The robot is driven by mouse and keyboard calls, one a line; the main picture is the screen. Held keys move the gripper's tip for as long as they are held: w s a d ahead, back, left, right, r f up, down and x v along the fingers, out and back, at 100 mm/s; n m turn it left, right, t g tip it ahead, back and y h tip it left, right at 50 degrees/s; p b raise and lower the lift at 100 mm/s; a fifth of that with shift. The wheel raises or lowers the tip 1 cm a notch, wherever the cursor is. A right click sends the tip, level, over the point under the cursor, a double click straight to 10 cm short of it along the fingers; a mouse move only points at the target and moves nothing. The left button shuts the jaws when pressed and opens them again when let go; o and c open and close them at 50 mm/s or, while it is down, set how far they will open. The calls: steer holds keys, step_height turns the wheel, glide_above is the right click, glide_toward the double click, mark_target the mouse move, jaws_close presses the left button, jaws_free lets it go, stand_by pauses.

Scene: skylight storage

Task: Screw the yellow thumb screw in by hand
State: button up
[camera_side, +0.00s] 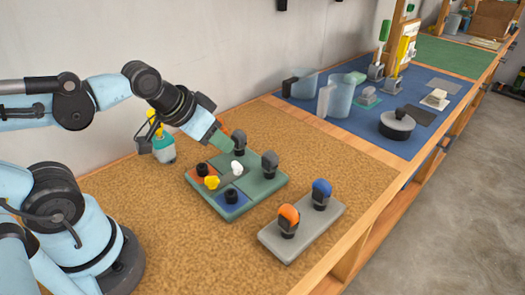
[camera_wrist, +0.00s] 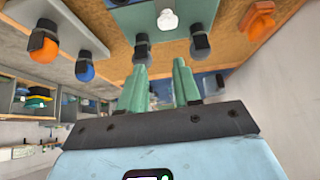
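The yellow thumb screw (camera_side: 212,182) is on the green board (camera_side: 262,189), between two dark knobs near the board's left side. It cannot be made out in the wrist view. My gripper (camera_side: 226,146) is above and behind the board's back-left part, tilted down to the right and apart from the screw. In the wrist view my gripper (camera_wrist: 159,75) has its two green fingers spread with an empty gap between them. How deep the screw sits in the board cannot be told.
A white knob (camera_side: 237,167) and a dark-topped post (camera_side: 270,161) stand on the board. A grey plate (camera_side: 303,238) holds an orange knob (camera_side: 289,214) and a blue knob (camera_side: 321,188). A spray bottle (camera_side: 162,145) stands behind-left. The cork mat (camera_side: 180,235) is clear in front.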

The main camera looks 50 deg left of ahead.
mark_target(211, 178)
steer(key=shift+o, duration=0.6)
steer(key=n+g, duration=0.1)
steer(key=n, duration=0.5)
steer(key=a+f+n+g, duration=0.1)
steer(key=n+g, duration=0.1)
steer(key=n, duration=0.5)
steer(key=s+n+g, duration=0.1)
steer(key=n+g, duration=0.1)
steer(key=n, duration=0.4)
steer(key=shift+a+f+n, duration=0.15)
steer(key=shift+a+n, duration=0.1)
steer(key=shift+n, duration=0.15)
steer(key=n+g, duration=0.1)
steer(key=n, duration=0.3)
steer(key=shift+s+a, duration=0.1)
steer(key=shift+s, duration=0.05)
steer(key=n+g, duration=0.1)
steer(key=n, duration=0.2)
steer(key=shift+s+a+f, duration=0.1)
steer(key=shift+f, duration=3.8)
steer(key=shift+f, duration=0.2)
